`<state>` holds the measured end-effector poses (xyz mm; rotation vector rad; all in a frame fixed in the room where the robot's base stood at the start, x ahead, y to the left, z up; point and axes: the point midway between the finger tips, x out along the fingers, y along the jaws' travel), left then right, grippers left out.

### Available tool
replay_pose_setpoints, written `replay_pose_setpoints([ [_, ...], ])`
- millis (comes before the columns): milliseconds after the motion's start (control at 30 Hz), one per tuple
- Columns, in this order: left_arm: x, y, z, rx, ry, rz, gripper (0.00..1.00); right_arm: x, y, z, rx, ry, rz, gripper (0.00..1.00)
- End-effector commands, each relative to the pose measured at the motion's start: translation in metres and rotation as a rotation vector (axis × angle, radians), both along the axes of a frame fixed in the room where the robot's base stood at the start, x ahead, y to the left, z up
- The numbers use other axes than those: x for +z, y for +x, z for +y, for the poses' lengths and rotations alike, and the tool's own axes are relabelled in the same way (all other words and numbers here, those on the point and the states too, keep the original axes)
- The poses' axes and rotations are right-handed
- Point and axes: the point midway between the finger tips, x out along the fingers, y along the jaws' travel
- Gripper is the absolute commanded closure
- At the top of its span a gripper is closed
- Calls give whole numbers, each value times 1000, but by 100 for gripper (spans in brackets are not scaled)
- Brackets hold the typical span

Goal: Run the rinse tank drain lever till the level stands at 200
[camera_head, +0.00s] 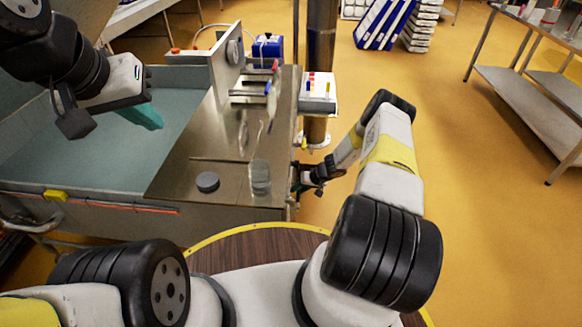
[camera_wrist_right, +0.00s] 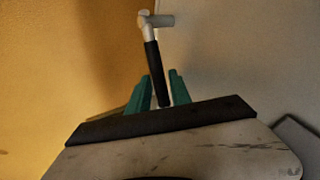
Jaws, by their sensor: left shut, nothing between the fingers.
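The drain lever (camera_wrist_right: 154,70) has a black grip and a pale metal elbow at its top in the right wrist view. My right gripper (camera_wrist_right: 158,92) has its teal fingers on either side of the grip; I cannot tell whether both press on it. In the head view my right gripper (camera_head: 300,186) is low beside the steel counter's right end, and the lever is not clear there. The rinse tank (camera_head: 48,206) is the grey basin with a teal inside at left; I cannot read a level. My left gripper (camera_head: 150,118) is shut and empty above the tank.
The steel counter (camera_head: 190,160) holds a dark puck (camera_head: 207,182), a clear cup (camera_head: 260,177) and coloured-handled tools. A pole (camera_head: 320,60) with a small white tray stands behind. Blue and white crates (camera_head: 384,22) stand far back.

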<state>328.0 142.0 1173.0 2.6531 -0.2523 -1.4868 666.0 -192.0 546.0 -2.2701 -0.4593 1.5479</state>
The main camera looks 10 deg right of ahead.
Motion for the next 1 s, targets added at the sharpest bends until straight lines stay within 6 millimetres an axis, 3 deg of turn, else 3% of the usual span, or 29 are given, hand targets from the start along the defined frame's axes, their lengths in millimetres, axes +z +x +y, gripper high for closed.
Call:
replay_pose_setpoints([
  [200,0,0,0,0,0,0,100,0,0,0,0,0,0,77],
  [333,0,0,0,0,0,0,100,0,0,0,-1,0,0,100],
  [1000,0,0,0,0,0,0,100,0,0,0,0,0,-1,100],
])
